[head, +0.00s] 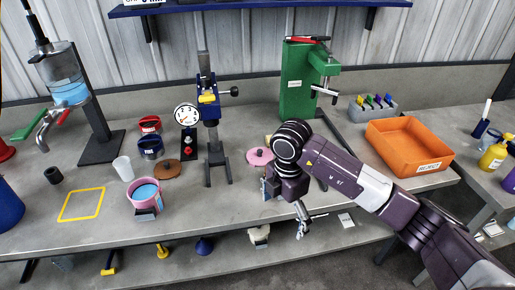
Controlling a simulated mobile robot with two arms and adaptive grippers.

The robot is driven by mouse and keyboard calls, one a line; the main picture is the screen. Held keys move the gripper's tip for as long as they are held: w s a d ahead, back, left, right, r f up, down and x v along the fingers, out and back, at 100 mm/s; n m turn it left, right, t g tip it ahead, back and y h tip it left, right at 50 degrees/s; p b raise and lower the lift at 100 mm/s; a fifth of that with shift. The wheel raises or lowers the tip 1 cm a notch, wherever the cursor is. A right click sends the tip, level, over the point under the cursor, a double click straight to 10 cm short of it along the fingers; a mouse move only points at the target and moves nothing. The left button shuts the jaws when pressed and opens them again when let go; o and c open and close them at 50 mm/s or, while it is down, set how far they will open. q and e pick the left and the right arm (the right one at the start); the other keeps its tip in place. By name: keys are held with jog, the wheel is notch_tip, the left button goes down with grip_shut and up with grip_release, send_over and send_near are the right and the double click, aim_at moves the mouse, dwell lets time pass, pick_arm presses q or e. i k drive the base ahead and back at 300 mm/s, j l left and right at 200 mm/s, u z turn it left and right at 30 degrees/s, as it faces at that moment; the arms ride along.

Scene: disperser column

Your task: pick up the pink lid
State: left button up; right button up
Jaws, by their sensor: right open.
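The pink lid (258,157) lies flat on the grey bench, just left of my right wrist, with a small knob on top. My right gripper (283,208) hangs over the bench's front part, nearer to me than the lid and a little to its right. Its fingers are apart and nothing shows between them. It does not appear to touch the lid. A pink pot (144,208) with blue contents stands further left on the bench. My left gripper is not in view.
A blue press stand (213,135) with a gauge is left of the lid. A green machine (297,85) stands behind my arm. An orange tray (408,147) is at the right. A brown disc (166,169), white cup (123,168) and yellow square outline (82,205) are at the left.

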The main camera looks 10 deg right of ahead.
aim_at(259, 156)
jog(key=i, duration=1.2)
